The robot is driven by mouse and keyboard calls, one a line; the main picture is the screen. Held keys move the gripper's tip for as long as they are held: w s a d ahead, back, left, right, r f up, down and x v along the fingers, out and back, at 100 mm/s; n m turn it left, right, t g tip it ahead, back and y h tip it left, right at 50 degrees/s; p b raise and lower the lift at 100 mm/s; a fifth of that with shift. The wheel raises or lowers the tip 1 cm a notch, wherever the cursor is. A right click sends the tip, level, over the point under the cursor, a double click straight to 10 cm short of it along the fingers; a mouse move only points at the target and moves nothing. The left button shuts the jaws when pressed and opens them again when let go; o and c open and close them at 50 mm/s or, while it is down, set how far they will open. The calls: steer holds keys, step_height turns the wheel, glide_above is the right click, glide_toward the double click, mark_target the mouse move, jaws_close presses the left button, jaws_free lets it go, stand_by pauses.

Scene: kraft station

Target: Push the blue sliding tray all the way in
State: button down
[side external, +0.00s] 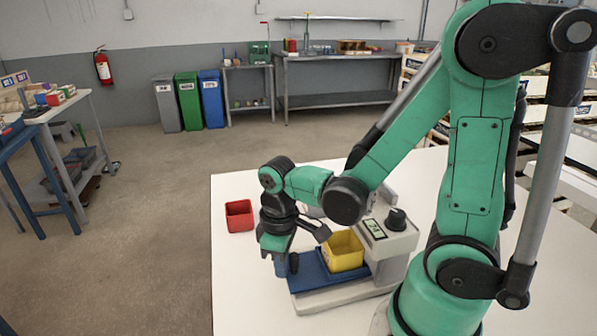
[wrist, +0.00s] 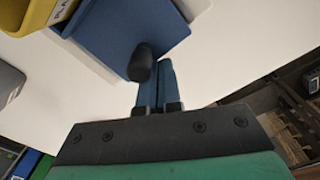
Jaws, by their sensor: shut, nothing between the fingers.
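The blue sliding tray (side external: 309,274) sticks out on the pale base of a grey machine (side external: 398,240) with a small screen and a black dial. A yellow bin (side external: 344,251) stands on the tray. In the wrist view the tray (wrist: 120,28) is a blue plate with an upright black knob (wrist: 141,62) near its outer edge, and part of the yellow bin (wrist: 30,14) shows. My gripper (wrist: 166,66) is shut and empty, its blue fingers together right beside the knob. I cannot tell whether they touch it. In the side view my gripper (side external: 281,266) is low at the tray's outer end.
A red bin (side external: 239,215) sits on the white table (side external: 240,285), left of my gripper. The table around the tray's outer end is clear. Shelves, waste bins and a side bench stand far off across the floor.

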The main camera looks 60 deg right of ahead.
mark_target(306, 269)
steer(key=shift+s+d, duration=0.35)
stand_by(0.3)
steer(key=shift+s+d, duration=1)
steer(key=shift+s, duration=0.05)
steer(key=shift+s+d, duration=0.4)
steer(key=shift+d, duration=0.05)
steer(key=shift+w+a, duration=0.3)
steer(key=shift+a, duration=0.05)
stand_by(0.6)
steer(key=shift+r, duration=3.5)
